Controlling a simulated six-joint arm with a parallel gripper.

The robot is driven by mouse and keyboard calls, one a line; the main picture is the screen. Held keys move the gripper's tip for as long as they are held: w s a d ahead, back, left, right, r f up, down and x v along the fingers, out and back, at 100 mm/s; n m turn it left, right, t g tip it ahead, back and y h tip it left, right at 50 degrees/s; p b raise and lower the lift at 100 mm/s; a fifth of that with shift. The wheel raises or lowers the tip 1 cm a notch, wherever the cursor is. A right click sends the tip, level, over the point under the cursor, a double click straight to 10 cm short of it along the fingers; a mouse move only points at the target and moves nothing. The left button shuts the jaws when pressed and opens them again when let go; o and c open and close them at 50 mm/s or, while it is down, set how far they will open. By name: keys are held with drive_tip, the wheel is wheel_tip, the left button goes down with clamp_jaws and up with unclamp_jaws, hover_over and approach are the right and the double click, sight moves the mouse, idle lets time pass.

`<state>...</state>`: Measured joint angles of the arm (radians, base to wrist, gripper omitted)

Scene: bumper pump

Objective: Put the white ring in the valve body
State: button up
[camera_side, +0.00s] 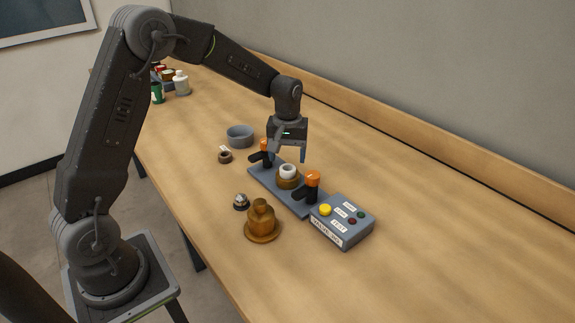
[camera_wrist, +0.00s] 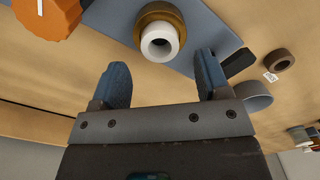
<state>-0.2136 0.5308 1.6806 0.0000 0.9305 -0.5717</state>
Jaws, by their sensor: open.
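The white ring (camera_side: 288,170) sits upright in the top of the brass valve body (camera_side: 288,183), with its upper part standing above the brass rim. I cannot tell how deep it goes. In the wrist view the white ring (camera_wrist: 160,41) shows its dark hole, with the valve body (camera_wrist: 144,17) around its base. My gripper (camera_side: 287,155) is open and empty, above and beyond the valve body. In the wrist view its two blue fingers are spread apart (camera_wrist: 161,82), and the ring is ahead of them, apart from both.
The valve body stands on a grey-blue fixture plate (camera_side: 262,176) between two black clamps with orange tops (camera_side: 313,178). A button box (camera_side: 342,222) adjoins it.

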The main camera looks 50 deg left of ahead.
drive_tip(key=s+d+r+m+t, duration=0.1)
drive_tip(key=s+d+r, duration=0.15)
drive_tip(key=r, duration=0.45)
drive_tip(key=s+d+r+m, duration=0.1)
drive_tip(key=s+r, duration=0.2)
drive_tip(key=r, duration=0.3)
drive_tip(key=s+d+r+m+t, duration=0.1)
drive_tip(key=s+d+m+t, duration=0.1)
drive_tip(key=s, duration=0.8)
drive_tip(key=s+d+r+m+t, duration=0.1)
drive_tip(key=s+d+m, duration=0.3)
drive_tip(key=s, duration=0.6)
drive_tip(key=shift+d+m+t, duration=0.2)
drive_tip(key=shift+m+t, duration=0.3)
drive_tip(key=shift+t, duration=0.3)
